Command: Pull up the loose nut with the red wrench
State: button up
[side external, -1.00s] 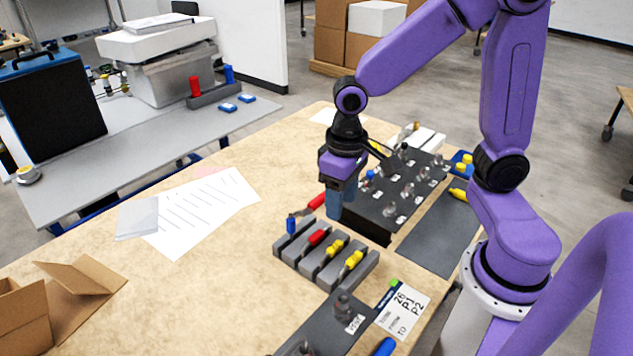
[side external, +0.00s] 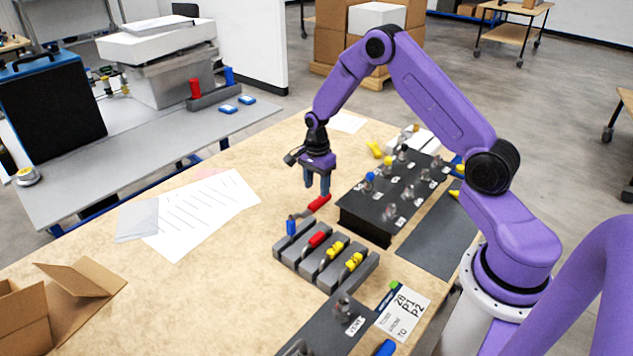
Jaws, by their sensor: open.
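A red-handled wrench (side external: 318,203) lies on the table between the tool rack and the black block, its grey end toward the lower left. My gripper (side external: 317,194) points down, open, with its fingers just above or around the red handle; I cannot tell whether they touch it. Another red-handled tool (side external: 317,238) sits in a slot of the grey rack (side external: 284,252). The black block (side external: 368,226) carries several labelled grey fittings, one with a blue top (side external: 369,177) and one with a yellow top (side external: 387,162). Which nut is loose cannot be seen.
The rack also holds a blue-handled tool (side external: 291,227) and yellow-handled tools (side external: 352,262). A second dark block (side external: 318,325) with fittings and a label card (side external: 404,310) stand at the front. Papers (side external: 205,215) lie left; the table between is clear.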

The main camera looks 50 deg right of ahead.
aim_at(317, 201)
jog(key=shift+f, duration=2.85)
grip_shut()
jog(key=shift+r, duration=0.1)
jog(key=shift+d+r, duration=0.25)
jog(key=shift+r, duration=0.75)
jog(key=shift+d+r, duration=0.25)
jog(key=shift+r, duration=0.7)
jog(key=shift+d+r, duration=0.25)
jog(key=shift+r, duration=0.75)
